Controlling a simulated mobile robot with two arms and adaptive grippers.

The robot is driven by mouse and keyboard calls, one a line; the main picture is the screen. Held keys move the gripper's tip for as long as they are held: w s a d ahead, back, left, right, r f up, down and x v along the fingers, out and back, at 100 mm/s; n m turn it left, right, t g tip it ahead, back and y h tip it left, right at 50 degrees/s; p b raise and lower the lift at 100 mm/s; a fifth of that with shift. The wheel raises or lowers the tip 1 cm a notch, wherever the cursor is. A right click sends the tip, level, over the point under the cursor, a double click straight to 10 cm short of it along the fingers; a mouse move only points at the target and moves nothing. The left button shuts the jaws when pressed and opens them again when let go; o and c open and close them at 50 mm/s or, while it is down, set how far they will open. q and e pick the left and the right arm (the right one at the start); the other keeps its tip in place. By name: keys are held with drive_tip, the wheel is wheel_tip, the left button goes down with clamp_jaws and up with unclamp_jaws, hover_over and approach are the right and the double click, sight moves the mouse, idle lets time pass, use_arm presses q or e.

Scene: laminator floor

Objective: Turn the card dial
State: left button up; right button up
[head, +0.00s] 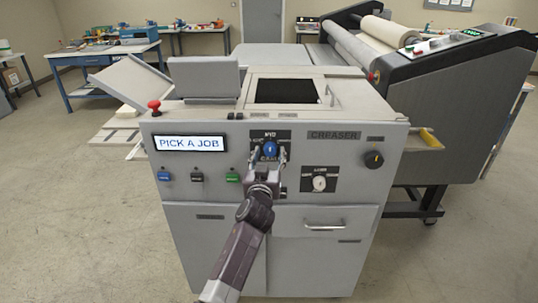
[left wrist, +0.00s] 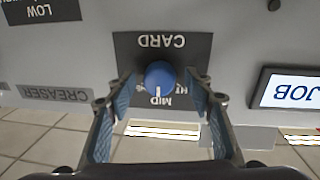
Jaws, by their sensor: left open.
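The card dial is a round blue knob (head: 270,148) on a black label plate on the front of the grey creaser (head: 290,220). In the left wrist view the blue knob (left wrist: 160,76) is seen close, with the picture upside down. The word CARD reads on its plate (left wrist: 162,42), and its white mark points to MID. My left gripper (head: 269,158) is open at the dial. In the left wrist view its fingers stand on either side of the knob, with a gap showing. The label words beside MID are partly hidden. My right gripper is not in view.
A white dial (head: 319,183) sits to the lower right and a dark knob (head: 374,159) further right. A lit display (head: 190,143) reads PICK A JOB, above several coloured buttons. A red mushroom button (head: 154,106) stands on the left top edge. A laminator (head: 455,110) stands behind right.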

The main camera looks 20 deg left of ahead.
use_arm(q)
drive_tip(key=c, duration=1.2)
drive_tip(key=shift+o, duration=0.2)
drive_tip(key=shift+m, duration=0.4)
drive_tip(key=shift+r+m+p, duration=0.1)
drive_tip(key=shift+m+p, duration=0.3)
drive_tip(key=shift+m, duration=0.2)
drive_tip(key=m+p, duration=0.1)
drive_tip(key=m, duration=0.2)
drive_tip(key=shift+g, duration=0.4)
drive_tip(key=m+p, duration=0.1)
drive_tip(key=m, duration=0.3)
drive_tip(key=shift+r, duration=0.1)
drive_tip(key=shift+m+y+p, duration=0.3)
drive_tip(key=shift+m+p, duration=0.05)
drive_tip(key=shift+m, duration=0.75)
